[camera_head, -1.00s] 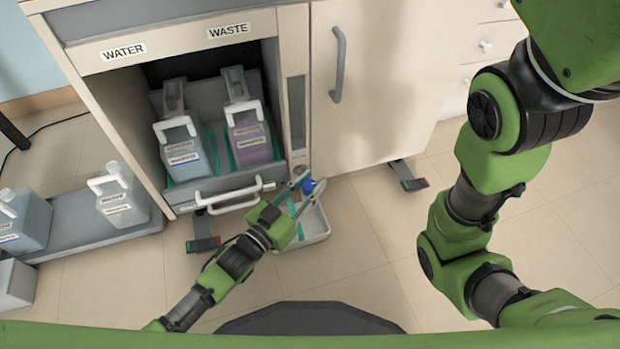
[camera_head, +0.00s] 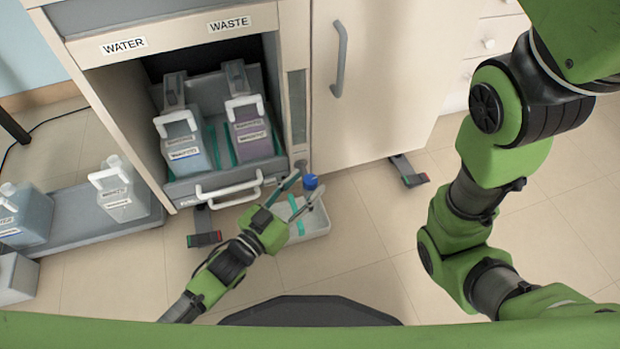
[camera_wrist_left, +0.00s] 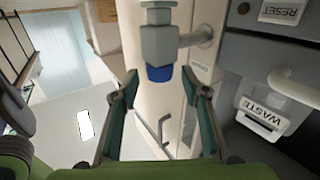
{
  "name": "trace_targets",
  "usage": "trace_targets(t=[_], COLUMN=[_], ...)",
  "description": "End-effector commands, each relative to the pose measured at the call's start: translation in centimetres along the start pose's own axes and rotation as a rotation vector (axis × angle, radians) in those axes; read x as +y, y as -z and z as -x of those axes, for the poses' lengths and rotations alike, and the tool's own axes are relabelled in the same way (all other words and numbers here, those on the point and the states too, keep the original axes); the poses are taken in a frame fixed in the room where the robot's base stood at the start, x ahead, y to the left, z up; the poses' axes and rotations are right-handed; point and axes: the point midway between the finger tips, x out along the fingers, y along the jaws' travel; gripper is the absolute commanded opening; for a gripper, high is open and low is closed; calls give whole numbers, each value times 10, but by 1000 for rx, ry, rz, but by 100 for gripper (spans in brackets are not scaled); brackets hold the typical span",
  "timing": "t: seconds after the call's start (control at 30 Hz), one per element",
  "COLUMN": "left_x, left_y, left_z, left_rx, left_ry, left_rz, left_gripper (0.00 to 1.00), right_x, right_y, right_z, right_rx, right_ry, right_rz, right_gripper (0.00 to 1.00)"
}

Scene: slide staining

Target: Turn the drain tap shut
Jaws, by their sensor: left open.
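The drain tap (camera_head: 310,182) shows in the head view as a small blue knob low on the cabinet front, right of the drawer. In the left wrist view the tap (camera_wrist_left: 159,45) has a grey body on a side pipe and a blue end pointing toward my gripper. My left gripper (camera_head: 307,184) is open and empty, its fingers pointing at the tap. In the wrist view the left gripper's fingertips (camera_wrist_left: 160,80) stand to either side of the blue end, with gaps showing. My right gripper is out of view.
A white tray (camera_head: 319,228) sits on the floor below the tap. The open drawer (camera_head: 226,185) holds the water and waste bottles left of my gripper. More bottles stand on a grey platform (camera_head: 75,235) at left. The cabinet door has a grey handle (camera_head: 340,60).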

Motion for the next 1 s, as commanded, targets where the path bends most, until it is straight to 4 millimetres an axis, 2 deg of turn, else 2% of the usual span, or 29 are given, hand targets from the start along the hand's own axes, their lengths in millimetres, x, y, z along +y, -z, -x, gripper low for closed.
trace_targets(t=[0.03, 0.2, 0.4, 0.6, 1.0], left_x=[0, 0, 0, 0, 0], left_y=[-2, -2, -1, 0, 0], left_z=[13, 50, 81, 91, 91], left_rx=[-5, -4, -3, 1, 1], left_ry=[1, 0, 0, 0, 0], left_rz=[1, 0, 0, -1, -1], left_gripper=[42, 42, 42, 42, 42], right_x=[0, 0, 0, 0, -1], right_y=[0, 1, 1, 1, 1], right_z=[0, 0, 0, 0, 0], right_rx=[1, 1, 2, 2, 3], right_ry=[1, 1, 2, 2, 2], right_rz=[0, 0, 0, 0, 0], right_gripper=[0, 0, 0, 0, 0])
